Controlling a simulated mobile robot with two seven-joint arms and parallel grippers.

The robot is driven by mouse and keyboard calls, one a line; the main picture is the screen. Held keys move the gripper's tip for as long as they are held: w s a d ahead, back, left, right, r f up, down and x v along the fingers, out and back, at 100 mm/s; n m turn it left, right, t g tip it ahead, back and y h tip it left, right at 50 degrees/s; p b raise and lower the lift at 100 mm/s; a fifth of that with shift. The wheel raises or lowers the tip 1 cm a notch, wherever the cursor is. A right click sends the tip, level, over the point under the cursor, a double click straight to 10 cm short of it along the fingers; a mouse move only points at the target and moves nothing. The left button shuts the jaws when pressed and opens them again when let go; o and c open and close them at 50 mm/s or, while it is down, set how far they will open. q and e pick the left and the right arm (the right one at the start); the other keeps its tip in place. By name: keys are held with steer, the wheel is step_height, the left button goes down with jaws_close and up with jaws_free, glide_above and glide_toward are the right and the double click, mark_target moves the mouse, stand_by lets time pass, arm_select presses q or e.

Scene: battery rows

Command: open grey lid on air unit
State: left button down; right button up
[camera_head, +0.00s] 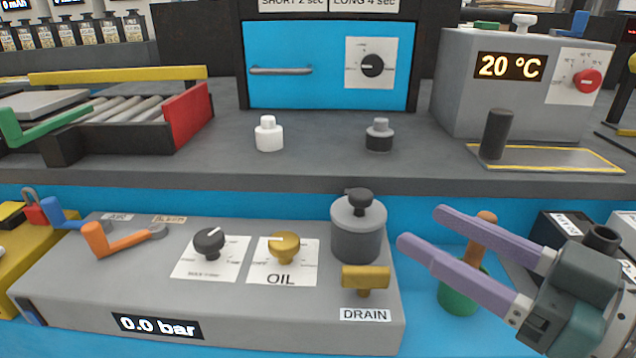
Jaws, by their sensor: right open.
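The air unit (60,270) is a low grey box at the lower left, with a "0.0 bar" display on its front. At its back right corner stands a dark grey cylindrical pot. The round grey lid (343,212) sits level on top of this pot, with a dark knob (360,197) in its middle. My right gripper (420,225) comes in from the right with its two long purple fingers apart. The fingertips point left towards the lid and are a short way right of it, with nothing visible between the tips. My left gripper is not in view.
A yellow drain handle (365,278) stands in front of the pot. A green cup (460,298) with an orange-brown piece is partly hidden behind my right fingers. A grey shelf (320,165) runs behind, holding a white bottle (268,136) and a dark bottle (379,137).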

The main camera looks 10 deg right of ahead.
mark_target(376, 223)
steer(key=b+x, duration=0.1)
steer(key=x, duration=0.7)
steer(key=shift+s, duration=0.1)
steer(key=shift+c, duration=0.2)
jaws_close()
stand_by(1.0)
